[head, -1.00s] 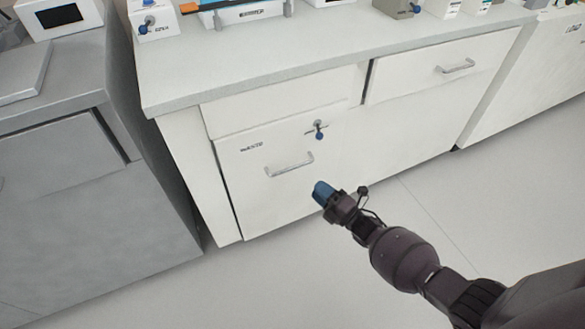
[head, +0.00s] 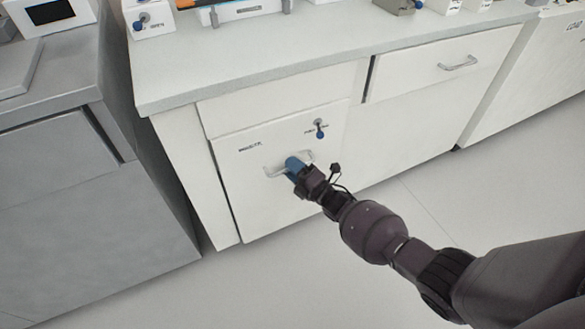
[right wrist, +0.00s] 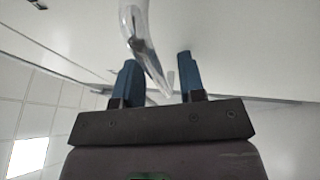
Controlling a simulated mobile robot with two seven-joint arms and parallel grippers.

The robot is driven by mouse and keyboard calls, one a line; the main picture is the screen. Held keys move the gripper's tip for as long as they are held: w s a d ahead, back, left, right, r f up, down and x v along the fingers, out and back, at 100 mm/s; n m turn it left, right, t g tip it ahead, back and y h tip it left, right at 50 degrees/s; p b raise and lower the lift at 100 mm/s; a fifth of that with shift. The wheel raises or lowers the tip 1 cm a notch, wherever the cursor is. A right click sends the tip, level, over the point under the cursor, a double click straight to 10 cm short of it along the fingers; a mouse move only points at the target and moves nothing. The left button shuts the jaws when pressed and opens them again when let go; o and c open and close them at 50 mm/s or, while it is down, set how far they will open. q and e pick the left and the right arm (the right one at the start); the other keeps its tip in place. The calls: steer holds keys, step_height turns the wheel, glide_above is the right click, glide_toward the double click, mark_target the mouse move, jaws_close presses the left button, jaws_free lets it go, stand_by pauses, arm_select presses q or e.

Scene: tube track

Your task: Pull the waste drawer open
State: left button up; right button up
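The waste drawer (head: 245,200) is the large white front low in the cabinet, with a dark label at its upper left. It looks shut. Its metal bar handle (head: 272,172) is partly hidden behind my right gripper (head: 292,164), whose blue fingers are at the handle. In the right wrist view the two blue fingers of my right gripper (right wrist: 158,68) stand apart. The shiny handle (right wrist: 140,35) runs down into the space between them, and neither finger is visibly closed on it. My left gripper is in neither view.
A small blue-tipped latch or key (head: 319,130) sits above the handle. A narrow drawer front (head: 275,98) lies above, and another drawer with a handle (head: 458,63) is at right. A grey cabinet (head: 90,220) stands at left. The floor (head: 400,215) in front is clear.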

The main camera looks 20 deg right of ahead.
steer(key=shift+c, duration=0.2)
jaws_close()
steer(key=shift+s, duration=0.1)
